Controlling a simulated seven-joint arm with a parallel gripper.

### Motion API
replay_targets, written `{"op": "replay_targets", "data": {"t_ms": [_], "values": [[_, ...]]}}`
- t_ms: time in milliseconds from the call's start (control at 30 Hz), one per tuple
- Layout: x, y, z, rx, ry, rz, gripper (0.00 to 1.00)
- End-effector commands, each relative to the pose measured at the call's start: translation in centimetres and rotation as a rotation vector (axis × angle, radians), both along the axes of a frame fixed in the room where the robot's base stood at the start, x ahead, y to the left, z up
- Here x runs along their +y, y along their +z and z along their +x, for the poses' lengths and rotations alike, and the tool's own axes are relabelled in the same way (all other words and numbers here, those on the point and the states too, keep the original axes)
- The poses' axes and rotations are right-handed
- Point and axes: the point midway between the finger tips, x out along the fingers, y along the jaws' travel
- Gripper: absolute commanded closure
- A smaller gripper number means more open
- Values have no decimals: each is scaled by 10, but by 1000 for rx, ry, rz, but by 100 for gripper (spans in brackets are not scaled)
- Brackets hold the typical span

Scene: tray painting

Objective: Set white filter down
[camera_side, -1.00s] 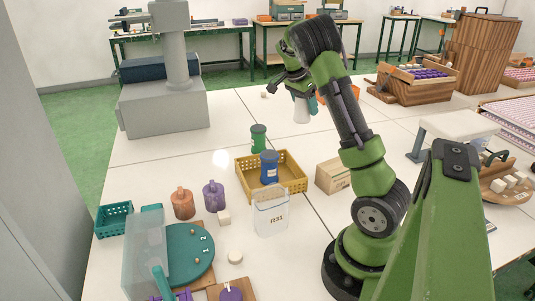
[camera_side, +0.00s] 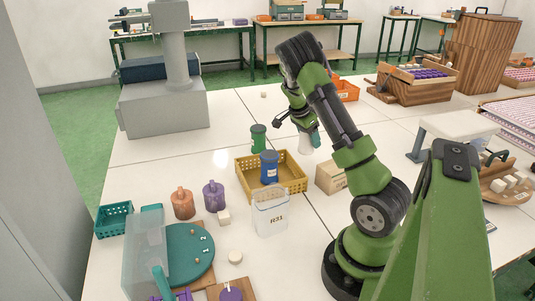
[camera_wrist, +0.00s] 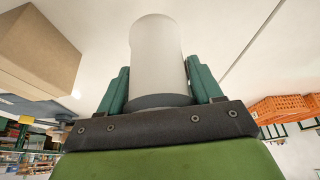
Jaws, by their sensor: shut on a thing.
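The white filter (camera_wrist: 157,62) is a pale cylinder with a dark band at the end nearest my palm, seen in the wrist view. My gripper (camera_wrist: 160,85) is shut on it, with a teal finger on each side. In the side view the white filter (camera_side: 305,143) hangs below my gripper (camera_side: 313,136), behind the yellow crate and the cardboard box. I cannot tell whether its lower end touches the table.
A yellow crate (camera_side: 246,178) with a blue canister (camera_side: 270,167) stands in front, with a green canister (camera_side: 258,138) behind it. A cardboard box (camera_side: 331,177) is close on the right. An orange crate (camera_side: 346,90) lies farther back. The table left of the green canister is clear.

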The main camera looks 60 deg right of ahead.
Motion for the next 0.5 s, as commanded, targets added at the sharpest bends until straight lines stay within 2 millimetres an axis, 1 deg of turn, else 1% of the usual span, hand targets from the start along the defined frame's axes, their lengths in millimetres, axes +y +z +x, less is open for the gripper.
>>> {"op": "replay_targets", "data": {"t_ms": [33,100,200,500], "values": [[1,-9,-1,3,-2,3,70],[0,-19,-1,5,0,4,70],[0,-29,-1,2,-1,2,70],[0,-31,0,1,1,1,70]]}}
